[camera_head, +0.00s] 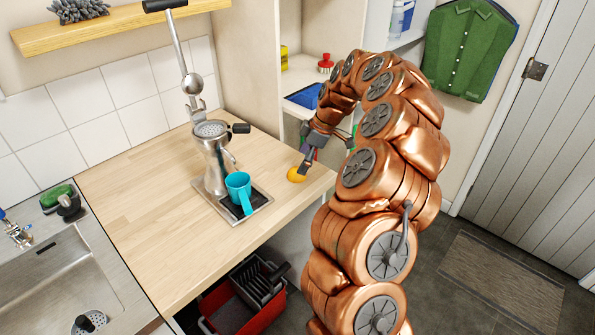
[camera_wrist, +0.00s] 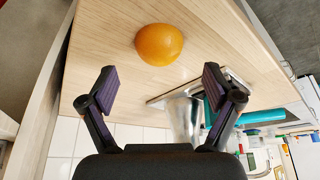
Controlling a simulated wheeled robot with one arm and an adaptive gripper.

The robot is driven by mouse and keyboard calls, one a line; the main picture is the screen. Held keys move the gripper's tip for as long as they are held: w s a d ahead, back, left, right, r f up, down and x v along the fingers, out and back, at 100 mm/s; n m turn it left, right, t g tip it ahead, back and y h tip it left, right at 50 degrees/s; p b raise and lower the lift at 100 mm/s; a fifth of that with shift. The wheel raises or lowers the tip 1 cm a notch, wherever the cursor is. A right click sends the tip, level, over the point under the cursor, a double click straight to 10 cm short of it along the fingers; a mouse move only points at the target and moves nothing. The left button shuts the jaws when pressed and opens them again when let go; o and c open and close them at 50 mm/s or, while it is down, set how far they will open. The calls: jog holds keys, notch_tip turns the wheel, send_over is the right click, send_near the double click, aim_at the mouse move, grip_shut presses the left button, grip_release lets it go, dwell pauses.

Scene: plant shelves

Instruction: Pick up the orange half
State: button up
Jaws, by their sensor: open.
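The orange half (camera_head: 297,175) lies on the wooden counter near its right front corner in the head view. In the wrist view the orange half (camera_wrist: 160,44) shows whole, a round orange shape on bare wood, beyond my fingertips and roughly centred between them. My gripper (camera_wrist: 161,88) is open and empty, with its two dark fingers spread wide. In the head view my gripper (camera_head: 308,158) hangs just above and beside the orange half, coming in from the right. I see no contact between the fingers and the orange half.
A metal tray (camera_head: 258,211) holds a lever juicer (camera_head: 213,155) and a teal cup (camera_head: 238,190), left of the orange half. A tall cabinet side panel (camera_head: 245,70) stands behind the counter. The wood around the orange half is clear.

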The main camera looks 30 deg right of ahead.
jog(key=p+x, duration=0.1)
jog(key=x, duration=0.3)
jog(key=shift+s+d+f, duration=0.1)
jog(key=shift+d, duration=0.1)
jog(key=c, duration=1.2)
